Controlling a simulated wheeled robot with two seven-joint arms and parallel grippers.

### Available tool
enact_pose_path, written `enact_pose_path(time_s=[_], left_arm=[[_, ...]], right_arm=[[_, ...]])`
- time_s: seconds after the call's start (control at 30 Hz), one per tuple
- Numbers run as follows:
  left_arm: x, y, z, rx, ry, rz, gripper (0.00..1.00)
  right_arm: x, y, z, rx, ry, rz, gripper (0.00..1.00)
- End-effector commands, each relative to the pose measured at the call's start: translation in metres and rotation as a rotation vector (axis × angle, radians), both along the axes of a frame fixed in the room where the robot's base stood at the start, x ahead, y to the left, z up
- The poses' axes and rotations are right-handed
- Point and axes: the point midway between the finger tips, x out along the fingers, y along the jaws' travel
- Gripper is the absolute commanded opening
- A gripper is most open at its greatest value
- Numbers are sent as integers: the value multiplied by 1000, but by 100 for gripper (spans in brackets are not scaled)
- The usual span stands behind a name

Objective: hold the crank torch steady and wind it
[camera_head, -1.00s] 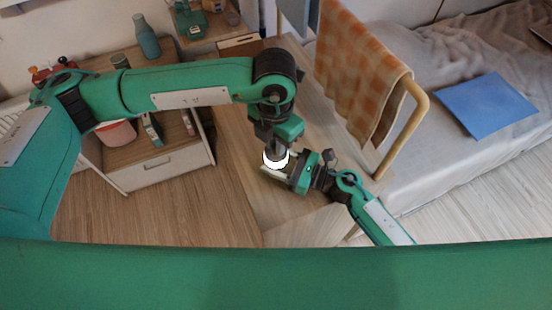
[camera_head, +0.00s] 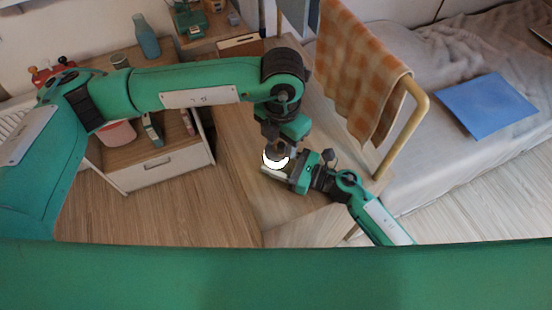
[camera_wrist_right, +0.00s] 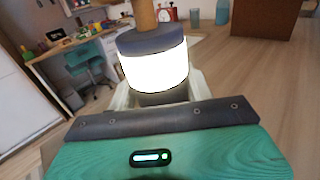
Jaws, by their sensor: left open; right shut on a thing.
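The crank torch (camera_head: 275,162) is a short upright cylinder with a glowing white band. In the right wrist view the torch (camera_wrist_right: 155,70) shows a dark blue-grey cap (camera_wrist_right: 150,40) and a wooden knob (camera_wrist_right: 145,14) on top, cut off by the picture edge. My right gripper (camera_head: 282,168) is shut on the torch low down, its pale fingers on either side. My left gripper (camera_head: 277,141) points down just above the torch's top and is open. I cannot tell whether its fingers touch the knob.
The torch is over a wooden table (camera_head: 300,205). An orange checked towel (camera_head: 360,75) hangs on a wooden rail close to the right. A bed with a blue folder (camera_head: 487,105) lies beyond. A drawer cabinet (camera_head: 160,170) stands left, under my left arm.

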Motion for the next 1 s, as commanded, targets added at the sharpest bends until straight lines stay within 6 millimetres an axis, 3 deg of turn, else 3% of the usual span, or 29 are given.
enact_pose_path(time_s=[0.23,0.7,1.0], left_arm=[[1,0,17,-3,-3,0,42],[1,0,107,-1,-1,0,42],[1,1,120,0,1,-1,42]], right_arm=[[0,0,0,0,0,0,25],[0,0,0,-1,0,0,25],[0,0,0,-1,0,0,25]])
